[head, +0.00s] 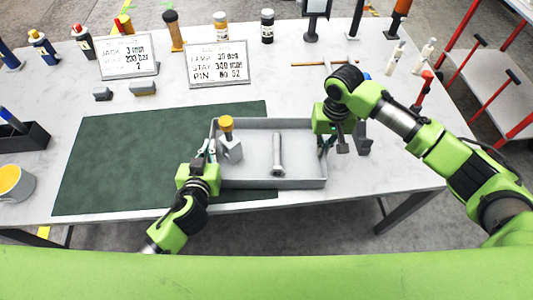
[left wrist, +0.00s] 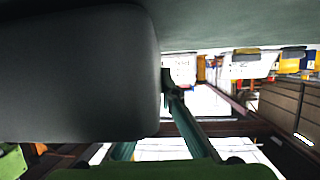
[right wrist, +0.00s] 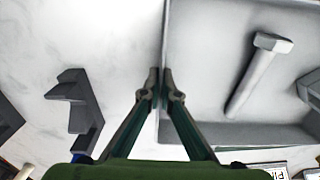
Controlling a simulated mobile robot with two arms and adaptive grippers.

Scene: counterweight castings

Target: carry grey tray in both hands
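The grey tray (head: 300,183) lies level in the middle, over the right edge of the dark green mat. In it are a grey bolt (head: 277,155) and a grey block (head: 232,150) with a yellow-topped piece. My right gripper (head: 327,143) is at the tray's right wall. In the right wrist view its fingertips (right wrist: 160,85) close together on the wall's rim. My left gripper (head: 207,150) is at the tray's left wall. The left wrist view is mostly filled by a dark shape beside a finger, so its grip is unclear.
The green mat (head: 120,160) is bare left of the tray. Two text signs (head: 218,64) stand behind it. A dark bracket (head: 363,138) sits just right of my right gripper. A yellow-filled cup (head: 14,183) and a dark bin (head: 22,137) are at far left.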

